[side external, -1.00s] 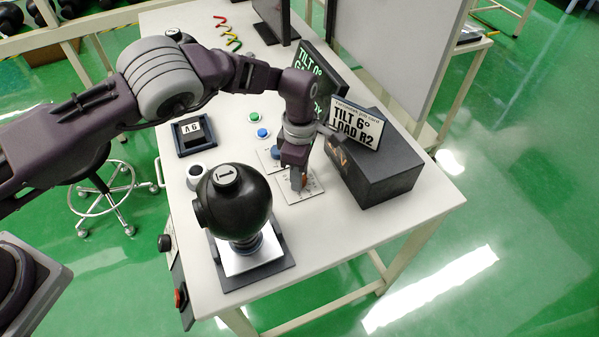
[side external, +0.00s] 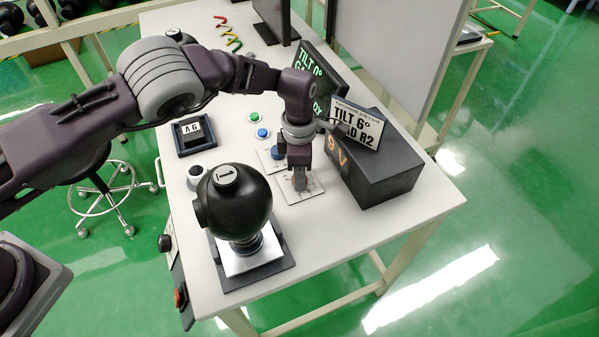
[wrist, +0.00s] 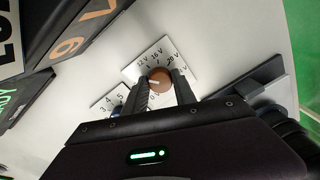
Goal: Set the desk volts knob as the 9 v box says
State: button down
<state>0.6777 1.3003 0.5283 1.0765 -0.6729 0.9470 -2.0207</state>
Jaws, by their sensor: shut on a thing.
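The desk volts knob (wrist: 161,79) is a round orange-brown dial on a white plate (side external: 317,193) with voltage marks; 12 V, 16 V and 20 V show in the wrist view. Its white pointer line points left there, towards one finger; I cannot tell the exact mark. My gripper (wrist: 162,91) is shut on the knob, one finger on each side. In the side view my gripper (side external: 300,183) points down over the plate and mostly hides the knob. The dark 9 V box (side external: 385,180) stands right of it with orange "9 V" lettering; part shows in the wrist view (wrist: 97,18).
A card reading "TILT 6°" (side external: 358,122) leans on the box, partly covered. A second dial plate with a blue knob (side external: 278,153) lies close behind my gripper. A black ball (side external: 235,203) on a stand is front left. A framed plate (side external: 193,133) shows "9V" upside down.

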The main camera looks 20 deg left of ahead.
jog(key=c, duration=1)
grip_release()
notch_tip(320, 180, up, 7)
jog(key=shift+w+r, duration=0.1)
